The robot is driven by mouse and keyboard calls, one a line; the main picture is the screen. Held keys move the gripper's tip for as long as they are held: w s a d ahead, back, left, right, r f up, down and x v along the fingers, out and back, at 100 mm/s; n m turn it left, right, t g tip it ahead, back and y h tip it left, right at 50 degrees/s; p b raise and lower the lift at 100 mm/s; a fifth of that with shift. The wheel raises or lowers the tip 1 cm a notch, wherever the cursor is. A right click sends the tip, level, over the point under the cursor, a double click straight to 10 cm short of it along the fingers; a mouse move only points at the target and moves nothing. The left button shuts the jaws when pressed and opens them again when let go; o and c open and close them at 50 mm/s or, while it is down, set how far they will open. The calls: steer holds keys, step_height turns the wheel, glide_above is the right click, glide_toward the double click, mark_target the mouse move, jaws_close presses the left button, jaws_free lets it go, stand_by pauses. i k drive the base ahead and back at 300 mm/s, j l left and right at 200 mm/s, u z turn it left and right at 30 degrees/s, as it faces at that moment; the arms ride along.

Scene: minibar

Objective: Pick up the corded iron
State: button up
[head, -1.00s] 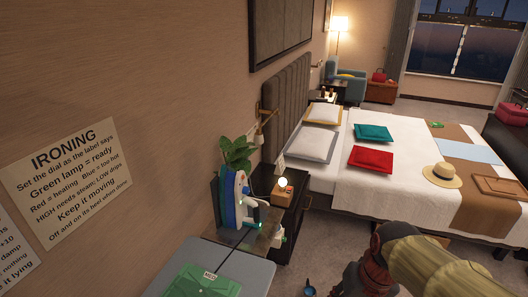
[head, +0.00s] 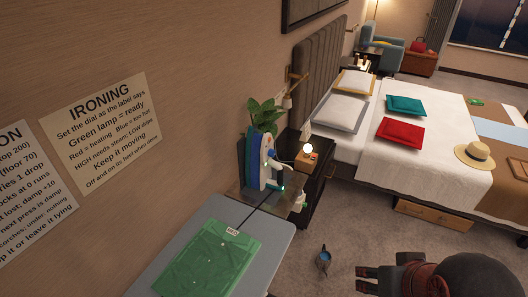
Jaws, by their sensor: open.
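The corded iron (head: 267,165), white and blue, stands upright on its heel at the far end of the ironing board. A dark cord lies on the board near it. My gripper (head: 364,279) is at the bottom right, low over the carpet, open and empty. It is well apart from the iron, to its right and nearer to me. The iron's far side is hidden.
A green folded garment (head: 212,258) lies on the grey ironing board (head: 276,240). A plant (head: 264,114) and a dark nightstand (head: 318,190) stand behind the iron. A small dark-blue object (head: 323,260) is on the carpet. The bed (head: 400,160) fills the right.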

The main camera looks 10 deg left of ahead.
mark_target(257, 165)
steer(key=u, duration=1)
steer(key=i+l+z, duration=0.4)
steer(key=i+l, duration=0.55)
steer(key=i, duration=0.15)
